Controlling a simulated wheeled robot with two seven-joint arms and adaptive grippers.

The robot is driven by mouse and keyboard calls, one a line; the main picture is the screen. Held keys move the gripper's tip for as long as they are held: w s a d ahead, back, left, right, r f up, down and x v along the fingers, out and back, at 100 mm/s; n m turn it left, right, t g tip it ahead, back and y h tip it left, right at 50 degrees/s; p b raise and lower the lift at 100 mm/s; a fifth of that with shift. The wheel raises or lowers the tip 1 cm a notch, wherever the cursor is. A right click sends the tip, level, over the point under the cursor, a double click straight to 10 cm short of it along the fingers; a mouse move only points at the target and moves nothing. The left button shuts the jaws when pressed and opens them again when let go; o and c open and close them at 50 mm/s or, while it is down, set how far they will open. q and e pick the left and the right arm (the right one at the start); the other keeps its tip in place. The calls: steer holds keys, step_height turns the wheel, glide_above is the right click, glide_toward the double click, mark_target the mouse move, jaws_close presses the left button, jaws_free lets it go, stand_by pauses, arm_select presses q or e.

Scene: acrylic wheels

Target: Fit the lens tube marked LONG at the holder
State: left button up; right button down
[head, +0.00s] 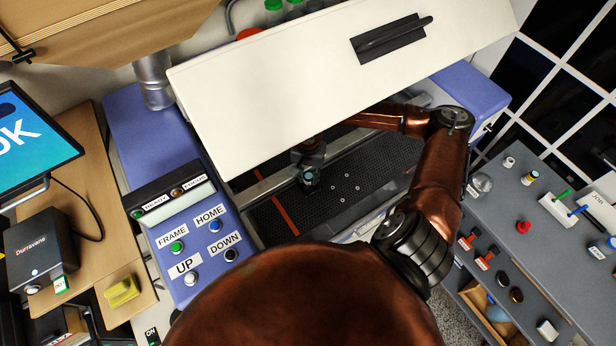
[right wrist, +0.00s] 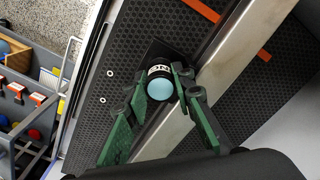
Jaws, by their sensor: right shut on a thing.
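The lens tube (right wrist: 160,82) is a short dark cylinder with a white lettered band and a pale blue round end. Only part of its lettering shows, so I cannot read the full mark. My right gripper (right wrist: 166,86) is shut on the tube, with a green finger on each side. In the head view, my right gripper (head: 309,178) is inside the machine, under the raised white lid. A black square piece (right wrist: 153,52) shows just behind the tube, beside the metal rail; I cannot tell whether it is the holder or whether the tube touches it. My left gripper is out of view.
The raised white lid (head: 330,75) overhangs the dark perforated bed (head: 365,175). An orange strip (head: 285,215) crosses the bed. The blue button panel (head: 205,245) is at left. A grey bench (head: 545,240) with small parts is at right.

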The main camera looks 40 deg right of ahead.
arm_select(q)
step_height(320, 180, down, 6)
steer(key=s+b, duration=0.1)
steer(key=b, duration=0.5)
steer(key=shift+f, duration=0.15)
stand_by(7.0)
